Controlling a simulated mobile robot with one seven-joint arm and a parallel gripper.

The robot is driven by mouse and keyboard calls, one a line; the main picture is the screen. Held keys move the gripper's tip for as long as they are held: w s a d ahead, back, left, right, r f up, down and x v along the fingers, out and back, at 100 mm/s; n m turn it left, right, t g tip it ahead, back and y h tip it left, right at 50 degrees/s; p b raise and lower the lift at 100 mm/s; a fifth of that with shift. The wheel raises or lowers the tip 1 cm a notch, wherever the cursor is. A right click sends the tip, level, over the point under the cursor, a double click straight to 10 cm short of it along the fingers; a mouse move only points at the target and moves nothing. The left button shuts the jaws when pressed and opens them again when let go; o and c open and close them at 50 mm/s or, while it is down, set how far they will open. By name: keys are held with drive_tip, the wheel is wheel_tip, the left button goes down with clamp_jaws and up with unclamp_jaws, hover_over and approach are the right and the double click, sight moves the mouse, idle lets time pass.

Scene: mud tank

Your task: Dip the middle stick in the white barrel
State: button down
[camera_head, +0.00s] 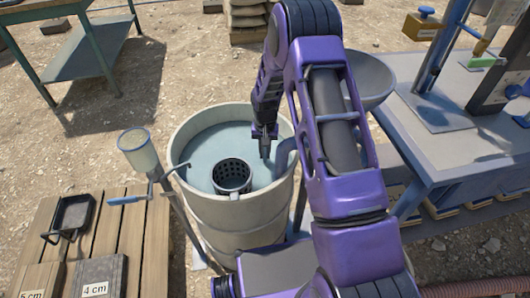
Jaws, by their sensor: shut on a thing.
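The white barrel (240,214) stands in the middle of the view, with grey-blue liquid (215,148) inside. My purple arm reaches over its right side. My gripper (265,146) points down over the right part of the liquid, inside the rim. It is shut on a thin dark piece, taken to be the stick (265,155), which is very small here. I cannot tell whether its lower end touches the liquid. No other sticks can be made out clearly.
A dark perforated cylinder (232,177) sits in the barrel, left of my gripper. A funnel-like cup on a stand (138,152) is at the barrel's left. A wooden pallet (120,240) holds a black pan (72,214). A grey-blue workbench (440,150) is on the right.

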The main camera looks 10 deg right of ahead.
wheel_tip(320, 180, up, 17)
drive_tip(key=p, duration=0.9)
idle(0.7)
